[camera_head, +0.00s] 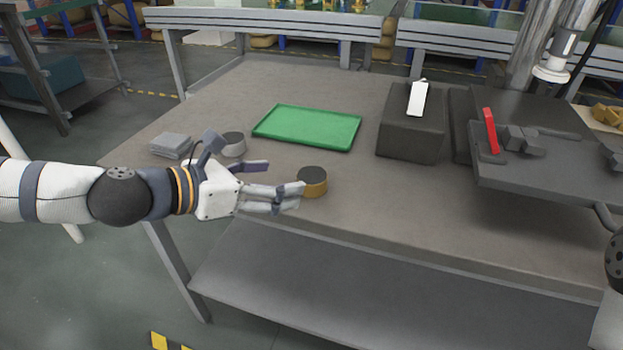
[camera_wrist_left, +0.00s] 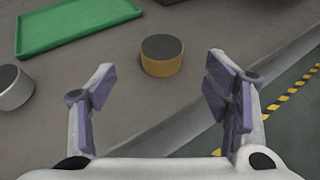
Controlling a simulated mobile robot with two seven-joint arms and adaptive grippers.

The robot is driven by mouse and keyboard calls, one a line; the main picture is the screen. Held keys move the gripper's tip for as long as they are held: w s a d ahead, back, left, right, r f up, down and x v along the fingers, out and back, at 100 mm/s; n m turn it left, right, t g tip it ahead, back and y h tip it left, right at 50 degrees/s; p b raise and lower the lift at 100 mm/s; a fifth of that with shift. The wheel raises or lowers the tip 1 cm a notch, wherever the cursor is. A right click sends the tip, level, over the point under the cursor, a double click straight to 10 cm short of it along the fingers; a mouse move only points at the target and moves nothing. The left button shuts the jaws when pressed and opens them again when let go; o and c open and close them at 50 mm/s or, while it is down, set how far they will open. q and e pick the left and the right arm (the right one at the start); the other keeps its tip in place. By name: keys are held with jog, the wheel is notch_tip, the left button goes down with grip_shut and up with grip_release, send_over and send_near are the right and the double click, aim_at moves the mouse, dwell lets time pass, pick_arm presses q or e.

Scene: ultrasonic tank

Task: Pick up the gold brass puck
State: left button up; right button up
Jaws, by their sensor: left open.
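The gold brass puck (camera_head: 313,188) is a short cylinder with a dark top and a gold side, standing on the grey table near its front edge. My left gripper (camera_head: 283,186) is just left of the puck in the head view, with its fingers pointing toward it. In the left wrist view the puck (camera_wrist_left: 161,56) stands beyond and between the open fingertips (camera_wrist_left: 160,82). The gripper is open, with nothing between its fingers. My right gripper is not in view; only a part of my right arm shows at the right edge.
A silver-grey puck (camera_head: 232,144) and grey folded stack (camera_head: 171,145) are on the table at the left. A green tray (camera_head: 259,131) lies behind the gold puck. A dark box (camera_head: 409,137) and dark machine (camera_head: 540,185) with a red lever (camera_head: 491,131) stand right.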

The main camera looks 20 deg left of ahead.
aim_at(311, 176)
pick_arm(q)
jog(key=x, duration=0.2)
jog(key=shift+w+d+f, duration=0.15)
jog(key=shift+w+f, duration=0.1)
jog(key=shift+f, duration=0.1)
jog(key=x, duration=0.3)
jog(key=b+x, duration=0.1)
jog(key=shift+w+d+r, duration=0.15)
jog(key=shift+w+d, duration=0.2)
jog(key=shift+d, duration=0.1)
jog(key=shift+r, duration=0.1)
grip_shut()
